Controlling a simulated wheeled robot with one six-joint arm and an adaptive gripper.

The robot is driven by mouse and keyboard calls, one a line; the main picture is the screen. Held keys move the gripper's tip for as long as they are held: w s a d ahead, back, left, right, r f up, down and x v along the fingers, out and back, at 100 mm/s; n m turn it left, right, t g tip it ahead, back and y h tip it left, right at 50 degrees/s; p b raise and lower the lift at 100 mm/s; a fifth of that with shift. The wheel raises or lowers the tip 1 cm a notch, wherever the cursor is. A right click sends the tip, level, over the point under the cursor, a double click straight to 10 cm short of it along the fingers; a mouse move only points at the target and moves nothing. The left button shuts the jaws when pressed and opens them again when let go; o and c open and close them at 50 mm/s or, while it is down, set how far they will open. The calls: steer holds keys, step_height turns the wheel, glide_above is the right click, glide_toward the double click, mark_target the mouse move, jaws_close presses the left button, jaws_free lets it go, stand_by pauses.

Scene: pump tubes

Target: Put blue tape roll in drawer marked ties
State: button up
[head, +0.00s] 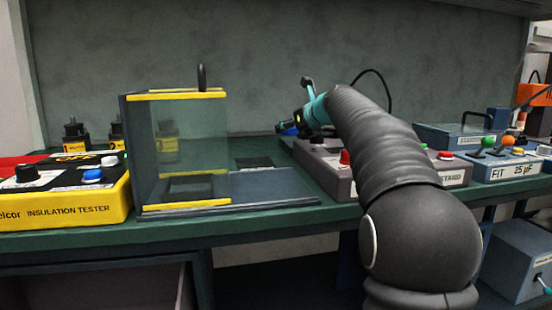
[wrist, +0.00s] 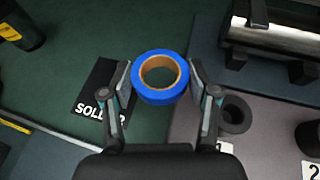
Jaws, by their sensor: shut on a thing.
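A blue tape roll (wrist: 160,96) with a tan core is held between the two fingertips of my gripper (wrist: 160,80) in the wrist view. The fingers press on its left and right sides, and the green bench top shows behind it. In the head view my gripper (head: 293,127) is over the back of the bench, partly hidden by my arm, with a bit of blue at its tip. An open space (head: 110,290) shows under the bench at the lower left. I cannot make out a drawer marked ties in either view.
A glass-walled box with yellow edges (head: 180,94) stands left of my gripper. A yellow insulation tester (head: 70,200) is at the far left. A grey box with a red knob (head: 322,170) sits below my arm. A dark label reading SOLD... (wrist: 92,100) lies on the bench.

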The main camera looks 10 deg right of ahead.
steer(key=b, duration=0.1)
glide_above(266, 163)
step_height(266, 163, down, 4)
steer(key=shift+f, duration=0.25)
steer(key=shift+s+f+b, duration=0.1)
steer(key=shift+f+b, duration=1.15)
steer(key=shift+f, duration=0.7)
